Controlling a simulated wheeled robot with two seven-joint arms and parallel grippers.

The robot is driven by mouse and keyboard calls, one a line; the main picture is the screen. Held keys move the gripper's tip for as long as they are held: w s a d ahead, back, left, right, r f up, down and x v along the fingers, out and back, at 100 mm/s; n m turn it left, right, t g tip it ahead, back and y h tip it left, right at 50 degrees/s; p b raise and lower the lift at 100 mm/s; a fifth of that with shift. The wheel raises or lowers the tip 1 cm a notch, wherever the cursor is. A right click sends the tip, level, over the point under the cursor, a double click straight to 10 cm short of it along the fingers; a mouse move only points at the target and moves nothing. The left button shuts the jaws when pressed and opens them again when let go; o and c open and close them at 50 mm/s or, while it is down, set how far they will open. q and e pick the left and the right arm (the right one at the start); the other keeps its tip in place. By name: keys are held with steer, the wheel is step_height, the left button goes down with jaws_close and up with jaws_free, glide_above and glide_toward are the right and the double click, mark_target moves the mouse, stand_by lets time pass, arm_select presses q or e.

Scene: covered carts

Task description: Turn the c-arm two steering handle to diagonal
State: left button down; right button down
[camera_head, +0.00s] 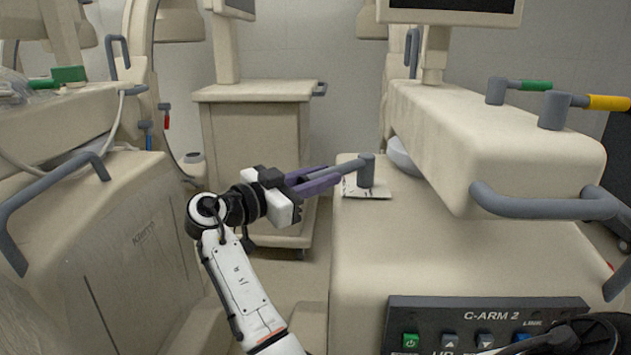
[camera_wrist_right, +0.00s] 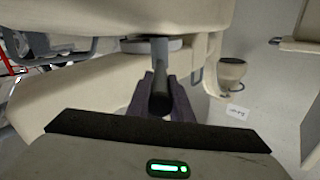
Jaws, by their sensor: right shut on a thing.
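The C-arm two steering handle is a grey lever on a short upright post (camera_head: 366,170), on top of the cream cart base marked C-ARM 2 (camera_head: 440,250). Its bar points left from the post. My right gripper (camera_head: 325,179) has its purple fingers shut on the bar's outer part. In the right wrist view the dark bar (camera_wrist_right: 160,92) lies between the purple fingers (camera_wrist_right: 162,86). A pale label plate with dark marks (camera_head: 370,188) lies under the post, its marks too small to read. My left gripper is not in view.
The cart's upper housing (camera_head: 500,140) overhangs right of the handle, with a grey rail (camera_head: 540,206) and green (camera_head: 535,85) and yellow (camera_head: 607,102) levers. A control panel (camera_head: 480,325) is in front. Another cart (camera_head: 90,250) stands left; a monitor cart (camera_head: 255,140) stands behind.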

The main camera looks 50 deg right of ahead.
steer(key=shift+r, duration=0.15)
steer(key=c, duration=1.6)
jaws_free()
steer(key=a, duration=0.3)
steer(key=w+a, duration=0.1)
steer(key=a, duration=0.6)
steer(key=shift+w, duration=0.3)
